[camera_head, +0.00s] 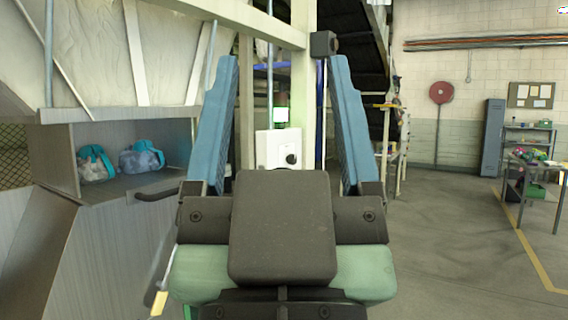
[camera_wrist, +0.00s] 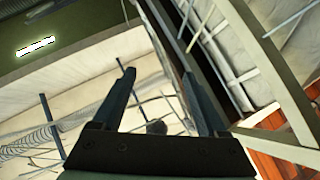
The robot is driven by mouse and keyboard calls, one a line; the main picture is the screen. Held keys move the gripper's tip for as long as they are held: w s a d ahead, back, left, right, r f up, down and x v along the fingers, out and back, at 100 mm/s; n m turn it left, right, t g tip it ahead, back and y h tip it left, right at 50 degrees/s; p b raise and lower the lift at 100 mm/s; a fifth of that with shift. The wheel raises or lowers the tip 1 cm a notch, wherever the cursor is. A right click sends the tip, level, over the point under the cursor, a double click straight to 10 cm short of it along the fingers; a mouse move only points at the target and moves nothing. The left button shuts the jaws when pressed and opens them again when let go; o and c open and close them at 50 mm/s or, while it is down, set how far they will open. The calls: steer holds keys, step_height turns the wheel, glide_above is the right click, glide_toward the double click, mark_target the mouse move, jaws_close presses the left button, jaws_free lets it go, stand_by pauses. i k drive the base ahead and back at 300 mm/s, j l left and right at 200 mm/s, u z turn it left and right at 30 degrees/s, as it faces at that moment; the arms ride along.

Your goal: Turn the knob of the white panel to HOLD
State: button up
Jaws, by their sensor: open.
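The white panel (camera_head: 266,149) is fixed to a pale post straight ahead in the head view. Its small black knob (camera_head: 291,159) shows near the lower right of the panel, just above my gripper's dark body, which hides what lies below. Any markings and the knob's setting are too small to read. My gripper (camera_head: 284,62) is open and empty, its two blue fingers pointing up on either side of the panel in the picture, apart from it. In the wrist view my gripper (camera_wrist: 160,75) is open against walls and roof beams; I cannot make out the panel there.
Two blue-and-grey bags (camera_head: 95,163) (camera_head: 141,159) sit in a grey metal recess (camera_head: 112,192) at left. A locker (camera_head: 492,137) and a cluttered table (camera_head: 537,167) stand far right.

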mark_target(292, 159)
steer(key=i+l+u, duration=0.15)
steer(key=i+l, duration=1.1)
steer(key=i+l+u, duration=0.2)
steer(key=i+l, duration=1.2)
